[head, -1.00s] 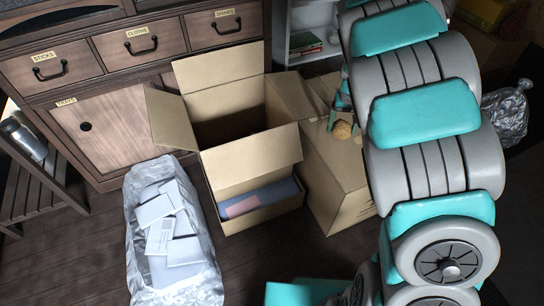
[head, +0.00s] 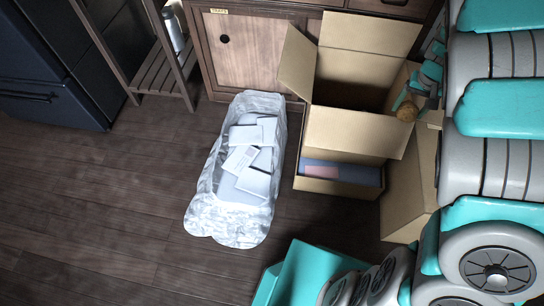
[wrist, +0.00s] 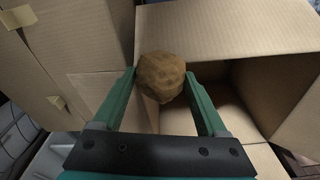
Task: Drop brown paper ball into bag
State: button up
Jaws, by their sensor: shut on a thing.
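The brown paper ball (wrist: 161,76) is between the two green fingers of my gripper (wrist: 162,84) in the wrist view, and the fingers are shut on it. In the head view the ball (head: 407,111) and gripper (head: 403,104) are at the right, by the right side of the open cardboard box. The bag (head: 212,220) is clear, crinkled plastic and lies open on the floor left of the box. White envelopes or papers (head: 240,160) lie in it. The ball is apart from the bag.
The open cardboard box (head: 347,127) stands between the gripper and the bag, flaps raised; a blue item (head: 340,173) lies at its front. Another box (head: 408,190) is at its right. A wooden cabinet (head: 258,50) stands behind. The floor (head: 90,190) at left is clear.

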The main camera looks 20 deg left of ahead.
aim_at(262, 151)
jog(key=u, duration=0.35)
jog(key=l+u, duration=0.15)
jog(key=u, duration=0.2)
jog(key=l+u, duration=0.1)
jog(key=u, duration=0.25)
jog(key=i+j+u, duration=0.15)
jog(key=u, duration=0.2)
jog(key=l+u, duration=0.2)
jog(key=i+l, duration=0.05)
jog(key=l, duration=0.05)
